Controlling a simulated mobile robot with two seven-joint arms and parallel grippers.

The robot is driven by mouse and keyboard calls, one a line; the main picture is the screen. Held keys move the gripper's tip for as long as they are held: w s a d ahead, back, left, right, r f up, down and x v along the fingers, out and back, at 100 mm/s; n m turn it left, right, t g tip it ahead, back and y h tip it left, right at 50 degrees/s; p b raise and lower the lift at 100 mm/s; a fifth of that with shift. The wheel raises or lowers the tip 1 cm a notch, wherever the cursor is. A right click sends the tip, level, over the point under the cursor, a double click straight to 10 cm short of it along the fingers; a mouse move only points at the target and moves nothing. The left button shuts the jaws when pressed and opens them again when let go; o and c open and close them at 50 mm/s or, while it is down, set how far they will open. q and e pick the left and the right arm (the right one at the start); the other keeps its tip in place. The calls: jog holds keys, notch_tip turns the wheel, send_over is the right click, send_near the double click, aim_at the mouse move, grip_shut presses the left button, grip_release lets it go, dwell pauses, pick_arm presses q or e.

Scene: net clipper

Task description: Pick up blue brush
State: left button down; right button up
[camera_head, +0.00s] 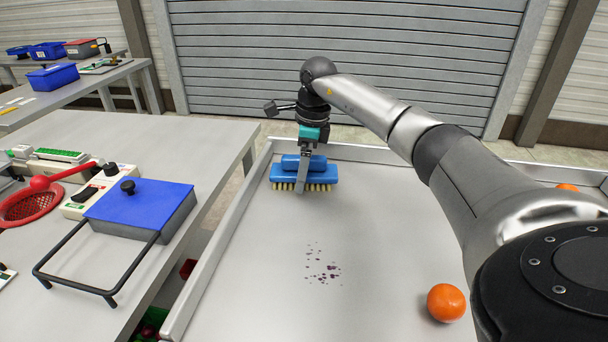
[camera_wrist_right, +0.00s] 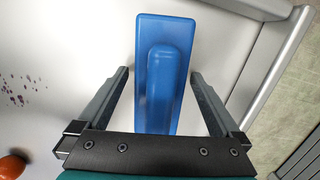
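The blue brush (camera_head: 284,174) stands bristles down on the grey-white tray table (camera_head: 255,262), near its far left corner. Its pale bristles touch the surface. My right gripper (camera_head: 301,188) is directly over the brush, pointing down. In the right wrist view the blue brush (camera_wrist_right: 165,75) lies between the two open fingers of the right gripper (camera_wrist_right: 162,85), with a gap on each side. The fingers straddle the raised handle. My left gripper is not in view.
Dark purple spots (camera_head: 322,270) mark the tray table. An orange (camera_head: 446,302) lies at the front right and another (camera_head: 567,187) at the far right. Raised rims edge the tray table. A left table holds a blue-lidded box (camera_head: 140,208) and a red basket (camera_head: 30,206).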

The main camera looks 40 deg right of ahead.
aim_at(299, 156)
jog(key=c, duration=0.4)
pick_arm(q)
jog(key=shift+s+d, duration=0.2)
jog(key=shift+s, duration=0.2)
pick_arm(e)
jog(key=c, duration=1)
jog(key=shift+o, duration=0.2)
jog(key=shift+r, duration=0.1)
